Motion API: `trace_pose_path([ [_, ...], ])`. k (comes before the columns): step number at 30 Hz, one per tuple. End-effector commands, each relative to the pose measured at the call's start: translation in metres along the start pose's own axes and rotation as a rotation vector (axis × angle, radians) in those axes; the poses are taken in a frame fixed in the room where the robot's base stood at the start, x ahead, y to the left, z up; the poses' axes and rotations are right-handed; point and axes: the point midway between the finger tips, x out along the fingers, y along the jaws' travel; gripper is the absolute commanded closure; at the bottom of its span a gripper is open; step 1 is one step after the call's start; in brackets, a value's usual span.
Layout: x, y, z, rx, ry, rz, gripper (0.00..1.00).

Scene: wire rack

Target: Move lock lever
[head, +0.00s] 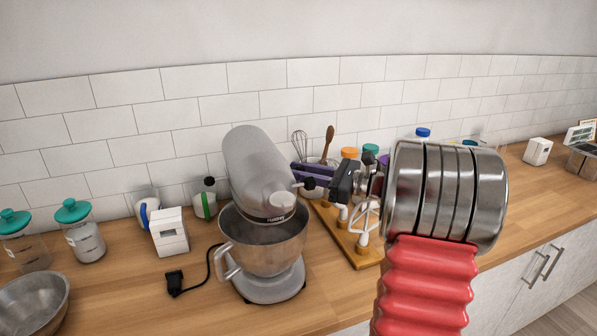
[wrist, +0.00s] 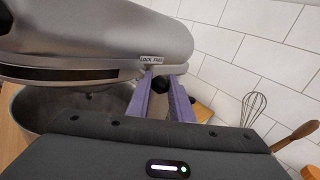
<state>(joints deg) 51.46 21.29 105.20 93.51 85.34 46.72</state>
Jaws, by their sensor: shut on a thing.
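The grey stand mixer (head: 258,170) stands on the counter with its head tilted up over the metal bowl (head: 262,245). Its lock lever has a dark round knob (wrist: 162,84), seen in the wrist view just below a small label (wrist: 152,59) reading LOCK FREE. My gripper (wrist: 160,90) has purple fingers on both sides of the knob and is shut on the lever. In the head view my gripper (head: 306,172) reaches the mixer's right side from the right. The fingers and arm hide part of the lever and its pivot.
A wooden board (head: 362,252) with white mixer attachments lies right of the mixer. Utensils, including a whisk (wrist: 252,106), and coloured-lid jars stand behind. A black plug and cord (head: 175,284) lie at the left. The front counter is clear.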

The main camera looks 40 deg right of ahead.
Motion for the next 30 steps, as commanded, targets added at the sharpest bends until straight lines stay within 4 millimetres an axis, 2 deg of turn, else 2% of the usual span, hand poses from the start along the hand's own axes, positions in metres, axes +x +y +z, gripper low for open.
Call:
trace_pose_path([
  [4, -0.002, 0.001, -0.002, 0.003, 0.002, 0.001, 0.72],
  [12, -0.002, 0.001, -0.001, 0.002, 0.001, 0.002, 0.72],
  [17, -0.010, 0.000, -0.001, 0.001, 0.001, 0.000, 0.72],
  [23, -0.037, 0.000, -0.001, 0.001, 0.001, -0.001, 0.72],
  [30, -0.079, 0.000, -0.002, 0.002, 0.002, -0.001, 0.72],
])
